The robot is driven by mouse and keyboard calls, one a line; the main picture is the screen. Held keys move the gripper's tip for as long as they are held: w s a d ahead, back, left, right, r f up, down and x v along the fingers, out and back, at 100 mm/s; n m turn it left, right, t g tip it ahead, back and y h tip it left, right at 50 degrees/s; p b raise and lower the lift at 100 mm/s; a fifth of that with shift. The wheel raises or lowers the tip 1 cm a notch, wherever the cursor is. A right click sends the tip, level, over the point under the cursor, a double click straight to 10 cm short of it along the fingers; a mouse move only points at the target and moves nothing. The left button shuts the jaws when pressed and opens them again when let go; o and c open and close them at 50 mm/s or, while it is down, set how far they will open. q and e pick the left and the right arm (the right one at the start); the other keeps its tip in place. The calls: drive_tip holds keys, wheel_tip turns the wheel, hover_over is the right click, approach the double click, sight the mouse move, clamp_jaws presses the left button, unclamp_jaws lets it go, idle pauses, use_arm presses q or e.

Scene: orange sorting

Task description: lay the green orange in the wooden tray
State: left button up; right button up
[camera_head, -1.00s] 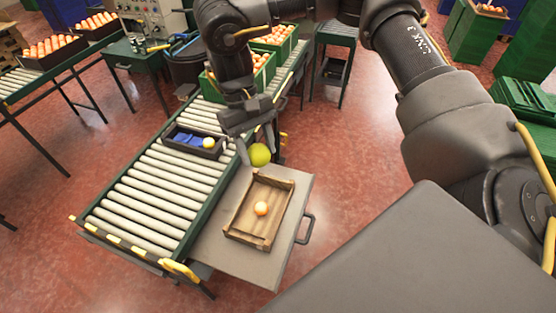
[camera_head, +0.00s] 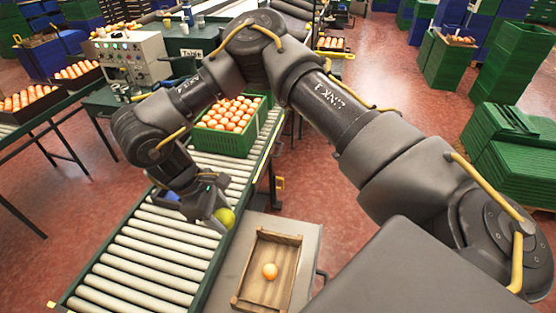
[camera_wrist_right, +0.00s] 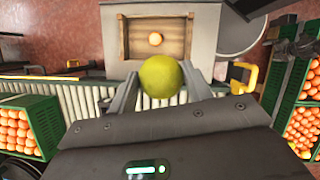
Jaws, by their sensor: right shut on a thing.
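The green orange (camera_head: 225,217) is between the fingers of my right gripper (camera_head: 219,220), which is shut on it. It is held in the air near the left side of the wooden tray (camera_head: 246,268), apart from it. In the right wrist view the green orange (camera_wrist_right: 160,76) sits between the two fingertips (camera_wrist_right: 163,84), with the wooden tray (camera_wrist_right: 124,38) beyond it. The tray lies on a grey side table and holds one pale orange fruit (camera_head: 269,270). My left gripper is not in view.
A roller conveyor (camera_head: 150,250) runs along the left of the grey table (camera_head: 225,290). A green crate of oranges (camera_head: 228,142) stands farther up on it.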

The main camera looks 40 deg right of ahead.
drive_tip(key=w+a+f+n+t, duration=0.1)
drive_tip(key=w+f+n+t, duration=0.15)
drive_tip(key=f+n, duration=0.45)
drive_tip(key=w+a+f+n+t, duration=0.25)
drive_tip(key=f+n, duration=0.35)
drive_tip(key=n, duration=0.4)
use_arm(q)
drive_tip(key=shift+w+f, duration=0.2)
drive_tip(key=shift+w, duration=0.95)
use_arm(e)
drive_tip(key=s+d+f+n+t+y, duration=0.1)
drive_tip(key=s+d+f+n+y, duration=0.1)
drive_tip(key=d+f+n, duration=0.5)
drive_tip(key=s+d+f+n+y, duration=0.2)
drive_tip(key=d+f+n, duration=0.5)
drive_tip(key=d, duration=0.7)
wheel_tip(320, 180, down, 3)
drive_tip(key=shift+s+r+n+t+y, duration=0.25)
drive_tip(key=shift+n+t+y, duration=0.15)
drive_tip(key=shift+y, duration=0.3)
use_arm(q)
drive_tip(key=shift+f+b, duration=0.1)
drive_tip(key=shift+b, duration=0.2)
use_arm(e)
drive_tip(key=shift+f, duration=0.15)
